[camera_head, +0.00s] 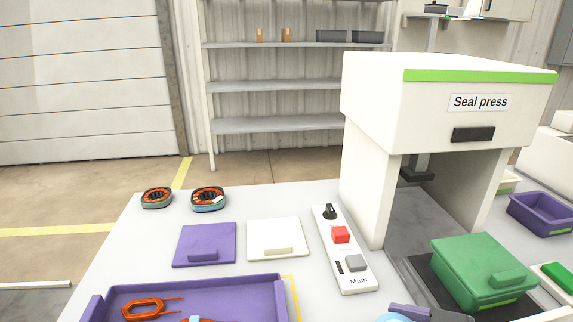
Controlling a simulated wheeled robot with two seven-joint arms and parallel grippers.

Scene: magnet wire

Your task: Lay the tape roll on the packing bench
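The bench top (110,255) is light grey and fills the lower middle of the head view. No tape roll can be clearly made out.
Two orange-and-black ring-shaped parts (157,198) lie at the back left. A purple tray (192,292) holds an orange wire coil (148,308). Purple and white plates, a switch panel (345,250), the seal press (450,105) and a green box (483,270) occupy the rest.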

